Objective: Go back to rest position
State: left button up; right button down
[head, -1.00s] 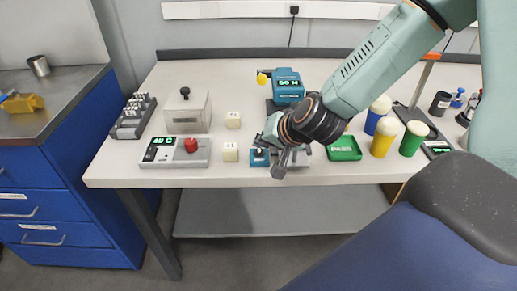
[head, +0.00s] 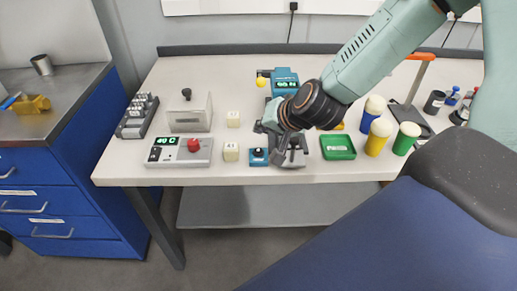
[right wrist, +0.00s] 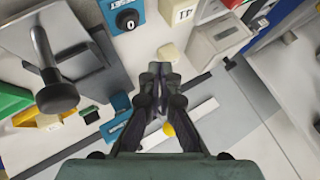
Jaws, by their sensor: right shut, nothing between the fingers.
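My right arm reaches in from the upper right in the head view. Its gripper (head: 266,127) is over the back middle of the bench, partly hidden behind its own wrist. In the right wrist view the gripper (right wrist: 160,72) has its fingers together with nothing between them. It is above the bench, near a cream block (right wrist: 168,52). A grey lever fixture (head: 289,152) stands just in front of it; its black knob (right wrist: 57,95) shows large at the left of the wrist view. My left gripper is not in view.
A small blue knob box (head: 258,157), cream blocks (head: 231,151), a control box with a red button (head: 180,151) and a clear-sided box (head: 188,113) are to the left. A green tray (head: 338,147) and bottles (head: 378,137) stand to the right. A blue device (head: 285,82) is behind.

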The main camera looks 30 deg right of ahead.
dwell(0.4)
jog(key=shift+s+a+r, duration=0.1)
jog(key=s+a+f+n+g+b, duration=0.1)
jog(key=s+a+f+n+g, duration=0.1)
jog(key=s+f, duration=0.6)
jog(key=s+a+f+n+g+b, duration=0.1)
jog(key=s+a+f+n+g, duration=0.2)
jog(key=s+f, duration=0.5)
jog(key=s+a+f+n+g+b, duration=0.1)
jog(key=s+a+f+n+g, duration=0.1)
jog(key=s+f, duration=0.6)
jog(key=s+a+g, duration=0.1)
jog(key=s+g, duration=0.1)
jog(key=s, duration=0.5)
jog(key=shift+f+n+h, duration=0.15)
jog(key=shift+n+h, duration=0.15)
